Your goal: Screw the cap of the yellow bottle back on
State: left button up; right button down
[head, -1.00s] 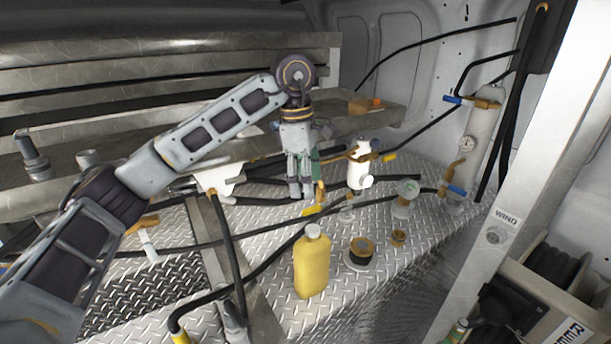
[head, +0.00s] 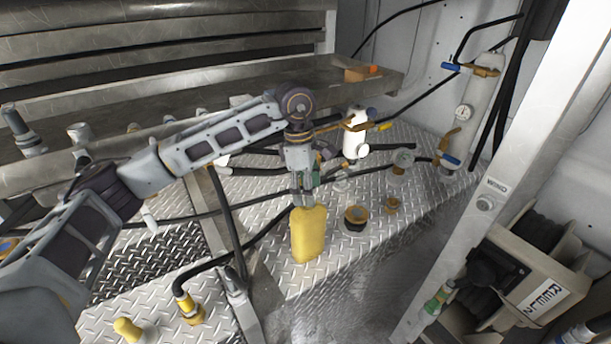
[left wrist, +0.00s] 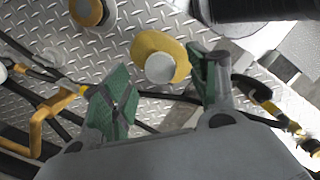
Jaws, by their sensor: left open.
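The yellow bottle (head: 309,238) stands upright on the diamond-plate deck in the head view. In the left wrist view the bottle (left wrist: 146,45) is seen from above, with its pale round cap (left wrist: 160,68) on top. I cannot tell how tightly the cap sits. My left gripper (head: 303,196) points down over the bottle's top and hides the cap in the head view. In the left wrist view its green-padded fingers (left wrist: 160,92) are spread apart, with the cap lying between and slightly ahead of their tips. My right gripper is not in view.
A white filter housing (head: 356,135) stands behind. Black hoses cross the deck behind and left. A hose reel (head: 525,265) is at right.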

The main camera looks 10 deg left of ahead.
pick_arm(q)
jog(key=shift+d+f, duration=0.1)
jog(key=shift+f, duration=0.65)
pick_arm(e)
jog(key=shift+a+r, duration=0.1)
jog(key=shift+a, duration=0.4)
pick_arm(q)
jog(key=shift+c, duration=0.3)
jog(key=c, duration=1)
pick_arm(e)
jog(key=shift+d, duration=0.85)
